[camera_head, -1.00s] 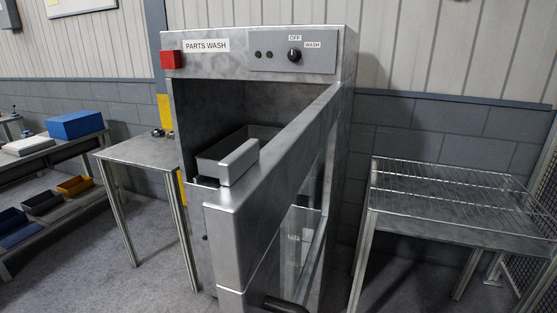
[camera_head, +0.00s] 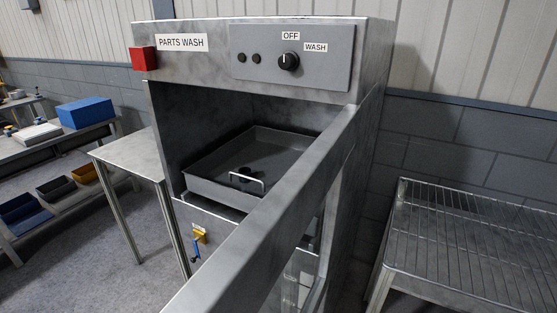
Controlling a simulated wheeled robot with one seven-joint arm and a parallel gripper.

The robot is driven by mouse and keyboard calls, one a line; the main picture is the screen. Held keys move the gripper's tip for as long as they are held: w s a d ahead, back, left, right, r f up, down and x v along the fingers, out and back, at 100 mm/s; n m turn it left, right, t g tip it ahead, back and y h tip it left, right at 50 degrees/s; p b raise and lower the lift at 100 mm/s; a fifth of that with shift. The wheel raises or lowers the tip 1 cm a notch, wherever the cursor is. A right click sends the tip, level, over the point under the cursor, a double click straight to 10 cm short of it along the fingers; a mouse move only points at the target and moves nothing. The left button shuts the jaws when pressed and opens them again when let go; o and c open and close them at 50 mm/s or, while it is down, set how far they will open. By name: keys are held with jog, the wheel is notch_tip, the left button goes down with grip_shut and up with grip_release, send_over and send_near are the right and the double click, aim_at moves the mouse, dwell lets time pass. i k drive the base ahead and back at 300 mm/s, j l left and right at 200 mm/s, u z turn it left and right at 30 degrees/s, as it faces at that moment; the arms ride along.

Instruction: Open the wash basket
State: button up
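The wash basket (camera_head: 215,187) is a dark grey shallow tray inside the open chamber of the parts wash machine (camera_head: 200,62). A pale handle (camera_head: 247,181) shows at its front, and a small dark object (camera_head: 243,173) is just behind the handle. The machine's door (camera_head: 285,195) stands swung out toward me, and its upper rail crosses in front of the chamber's right side, hiding the basket's right part. My gripper is not in view.
A control panel with a knob (camera_head: 289,61) and a red box (camera_head: 143,59) sit above the chamber. A small metal table (camera_head: 130,158) stands to the left. A wire-topped rack (camera_head: 480,240) stands to the right. A blue box (camera_head: 85,112) is on the far-left bench.

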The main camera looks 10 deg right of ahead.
aim_at(269, 153)
jog(key=i+l+u, duration=0.1)
jog(key=i+l, duration=0.15)
jog(key=l, duration=0.15)
jog(key=i+l, duration=0.2)
jog(key=l, duration=0.2)
jog(key=k+j, duration=0.2)
jog(key=j, duration=0.2)
jog(key=k+j, duration=0.25)
jog(key=j, duration=0.15)
jog(key=k+j, duration=0.2)
jog(key=j, duration=0.25)
jog(key=k+j, duration=0.2)
jog(key=j, duration=0.2)
jog(key=i+j, duration=0.1)
jog(key=j, duration=0.55)
jog(key=i+j+z, duration=0.15)
jog(key=j, duration=0.5)
jog(key=i+j, duration=0.1)
jog(key=j, duration=0.55)
jog(key=i+j+z, duration=0.2)
jog(key=i+j, duration=1.05)
jog(key=j, duration=0.15)
jog(key=i+l, duration=0.2)
jog(key=i, duration=0.25)
jog(key=i+l, duration=0.25)
jog(key=i, duration=0.2)
